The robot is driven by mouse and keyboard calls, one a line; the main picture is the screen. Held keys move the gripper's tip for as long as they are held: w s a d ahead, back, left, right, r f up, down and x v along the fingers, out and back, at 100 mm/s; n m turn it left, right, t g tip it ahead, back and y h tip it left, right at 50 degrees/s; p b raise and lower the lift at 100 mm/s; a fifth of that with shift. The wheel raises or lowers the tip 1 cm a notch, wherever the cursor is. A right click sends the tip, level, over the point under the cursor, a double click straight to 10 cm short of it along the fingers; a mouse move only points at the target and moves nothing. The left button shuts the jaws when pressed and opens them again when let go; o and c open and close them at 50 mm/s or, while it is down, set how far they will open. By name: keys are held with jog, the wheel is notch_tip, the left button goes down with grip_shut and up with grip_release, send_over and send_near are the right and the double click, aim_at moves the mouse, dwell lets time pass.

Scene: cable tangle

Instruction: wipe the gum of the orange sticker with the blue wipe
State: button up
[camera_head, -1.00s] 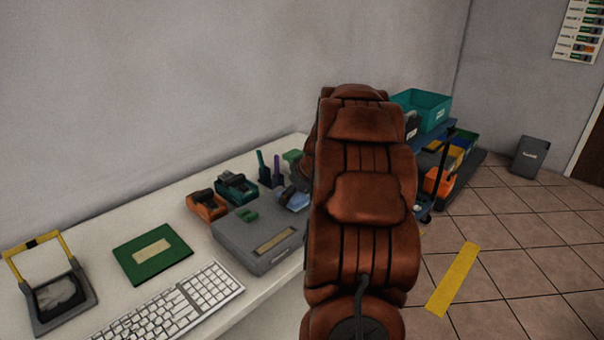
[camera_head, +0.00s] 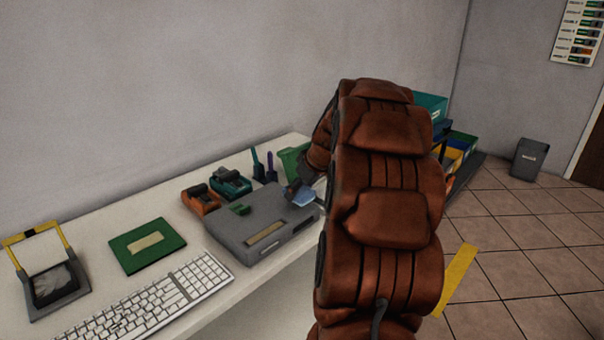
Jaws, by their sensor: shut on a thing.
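My gripper (camera_head: 293,189) shows as a small dark shape beyond my brown arm, partly hidden by it. It is shut on a light blue wipe (camera_head: 304,198). The wipe is at the right end of a grey case (camera_head: 238,220) on the desk; I cannot tell whether it touches the case. I cannot make out an orange sticker or its gum in this view.
The white desk (camera_head: 100,211) also holds an orange device (camera_head: 200,200), a teal device (camera_head: 230,184), a green board (camera_head: 125,253), a keyboard (camera_head: 150,303) and a yellow-framed stand (camera_head: 52,285). A green container (camera_head: 292,160) stands behind the gripper. Bins are on the floor at right.

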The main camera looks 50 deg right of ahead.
jog(key=shift+r+p, duration=0.45)
jog(key=shift+r, duration=1.95)
